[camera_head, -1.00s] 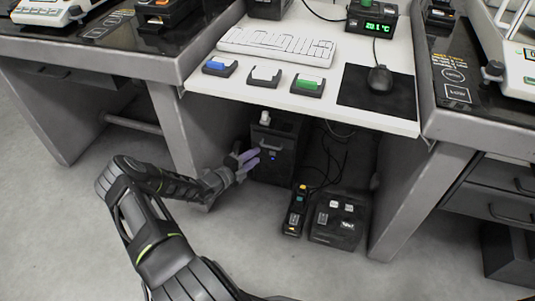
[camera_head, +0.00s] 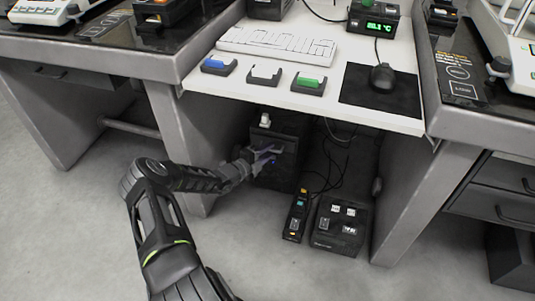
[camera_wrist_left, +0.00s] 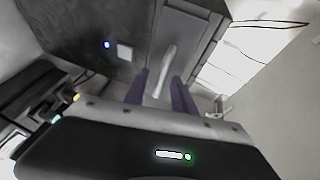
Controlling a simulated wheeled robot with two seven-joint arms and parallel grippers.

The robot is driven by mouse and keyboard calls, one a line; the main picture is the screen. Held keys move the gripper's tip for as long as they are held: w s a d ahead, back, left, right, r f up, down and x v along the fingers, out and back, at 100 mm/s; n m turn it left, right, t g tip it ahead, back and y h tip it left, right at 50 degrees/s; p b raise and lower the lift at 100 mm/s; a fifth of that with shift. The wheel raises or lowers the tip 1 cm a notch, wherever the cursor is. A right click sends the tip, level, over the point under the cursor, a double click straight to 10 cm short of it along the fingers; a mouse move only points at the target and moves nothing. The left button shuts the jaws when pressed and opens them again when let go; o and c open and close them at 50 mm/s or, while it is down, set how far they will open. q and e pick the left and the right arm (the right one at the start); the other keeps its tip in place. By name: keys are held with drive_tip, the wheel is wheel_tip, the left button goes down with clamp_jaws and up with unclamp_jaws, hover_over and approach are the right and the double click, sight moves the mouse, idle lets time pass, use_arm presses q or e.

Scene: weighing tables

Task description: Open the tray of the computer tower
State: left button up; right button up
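The dark computer tower (camera_head: 275,176) stands on the floor in the knee space under the white desk. Its front also shows in the left wrist view (camera_wrist_left: 85,28), with a blue light, a pale square button (camera_wrist_left: 124,52) and a panel with a pale bar-shaped handle (camera_wrist_left: 168,62). My left gripper (camera_head: 275,153) is in front of the upper tower front. In the left wrist view its two purple fingers (camera_wrist_left: 160,80) are apart, and the handle appears between them. I cannot tell whether they touch it. The gripper and wrist partly hide the tower front. My right gripper is not in view.
A handheld device (camera_head: 297,215) and a black box with pale buttons (camera_head: 338,222) stand on the floor right of the tower, with cables behind. The desk's side panels (camera_head: 172,125) flank the knee space. The floor in front is clear.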

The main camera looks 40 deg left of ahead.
use_arm(q)
clamp_jaws()
idle(0.3)
idle(1.1)
